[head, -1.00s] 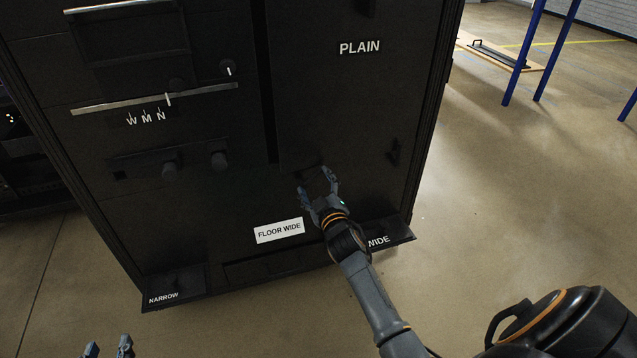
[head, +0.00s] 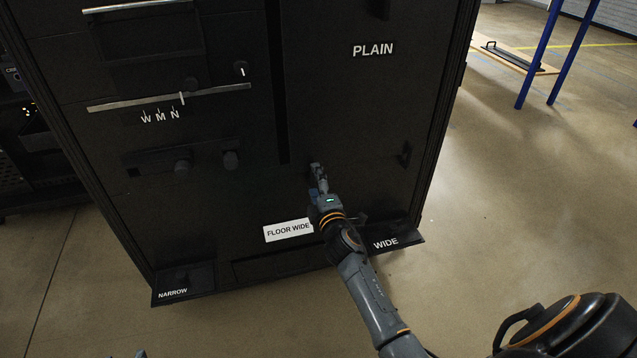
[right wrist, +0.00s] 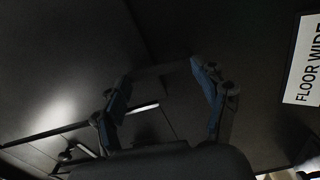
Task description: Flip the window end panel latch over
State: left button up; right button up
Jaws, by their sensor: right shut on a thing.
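The tall dark cabinet (head: 215,215) fills the middle of the head view. Its right-hand panel, marked PLAIN (head: 373,50), stands upright. My right gripper (head: 317,170) is at the lower left part of this panel, shut on a small dark latch-like part. The fingers hide most of that part, and its turn cannot be told. In the right wrist view, the two fingers (right wrist: 157,82) stand apart around a dark shape against the dark panel. Only a sliver of my left gripper (head: 141,354) shows at the bottom edge of the head view.
A dark handle (head: 405,154) is on the panel's right side. A FLOOR WIDE label (head: 288,231) is close beside my right wrist. Ledges marked NARROW (head: 183,281) and WIDE (head: 388,241) jut out at the base.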

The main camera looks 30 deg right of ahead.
pick_arm(q)
jog(key=shift+w+d+r, duration=0.15)
jog(key=shift+w+r, duration=0.05)
jog(key=shift+r, duration=0.05)
pick_arm(e)
jog(key=shift+w+d+r+n, duration=0.15)
jog(key=shift+w+r+n, duration=0.15)
jog(key=shift+r+n, duration=0.3)
jog(key=o, duration=1.6)
jog(key=shift+w+f, duration=0.1)
jog(key=shift+c, duration=0.2)
jog(key=shift+o, duration=0.5)
jog(key=shift+w+f, duration=0.15)
jog(key=shift+f, duration=0.15)
jog(key=shift+s+a+f, duration=0.15)
jog(key=shift+s+a, duration=0.1)
jog(key=shift+s, duration=0.25)
pick_arm(q)
jog(key=shift+w+f, duration=0.1)
jog(key=shift+w, duration=0.05)
pick_arm(e)
jog(key=v, duration=1.1)
jog(key=shift+d, duration=0.1)
